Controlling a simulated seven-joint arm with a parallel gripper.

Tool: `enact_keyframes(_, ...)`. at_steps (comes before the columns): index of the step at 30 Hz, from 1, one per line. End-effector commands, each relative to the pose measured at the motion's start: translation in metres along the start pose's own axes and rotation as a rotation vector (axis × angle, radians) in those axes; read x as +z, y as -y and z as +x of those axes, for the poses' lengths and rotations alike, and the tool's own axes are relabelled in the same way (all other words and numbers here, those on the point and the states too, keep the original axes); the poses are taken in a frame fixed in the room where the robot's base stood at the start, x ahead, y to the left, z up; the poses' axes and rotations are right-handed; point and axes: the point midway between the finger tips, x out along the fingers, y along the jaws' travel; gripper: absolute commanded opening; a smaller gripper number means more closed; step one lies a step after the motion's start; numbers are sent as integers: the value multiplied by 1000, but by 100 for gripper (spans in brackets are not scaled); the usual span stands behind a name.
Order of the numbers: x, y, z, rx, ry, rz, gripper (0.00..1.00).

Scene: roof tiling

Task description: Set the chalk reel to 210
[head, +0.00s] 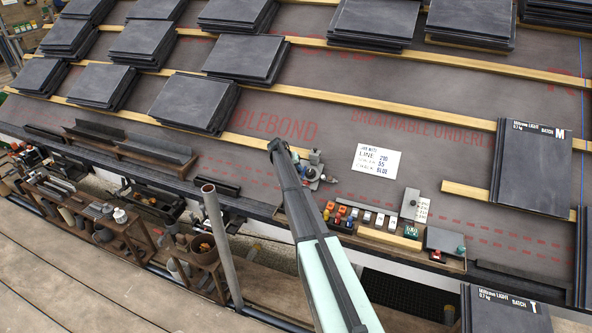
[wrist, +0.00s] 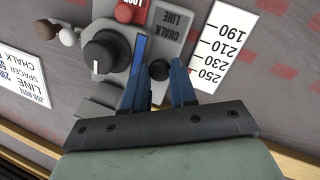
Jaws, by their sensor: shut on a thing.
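The chalk reel (head: 316,168) sits on the roof beside the job note (head: 377,160), partly hidden by my arm. In the wrist view it is a grey body with a large black dial (wrist: 104,54), a red lock button (wrist: 130,11) and a "CHALK LINE" label (wrist: 172,27). A scale card (wrist: 226,45) reads 190, 210, 230 and 250. My gripper (wrist: 161,80) is shut on a small black knob (wrist: 159,69), which stands beside the 250 end of the scale. The exact reading is not clear. The note gives LINE 210.
A tray of small coloured parts (head: 365,234) lies to the right of my arm. Slate stacks (head: 195,102) rest on the battens above. A grey upright pole (head: 221,245) stands left of my arm. The underlay around the note is clear.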

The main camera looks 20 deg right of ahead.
Motion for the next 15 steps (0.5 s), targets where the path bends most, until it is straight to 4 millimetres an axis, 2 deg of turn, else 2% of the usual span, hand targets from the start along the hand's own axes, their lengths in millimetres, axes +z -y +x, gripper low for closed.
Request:
enact_keyframes(11, 0, -1, 0, 1, 0, 0, 0)
enact_keyframes(15, 8, 3, 0, 1, 1, -1, 0)
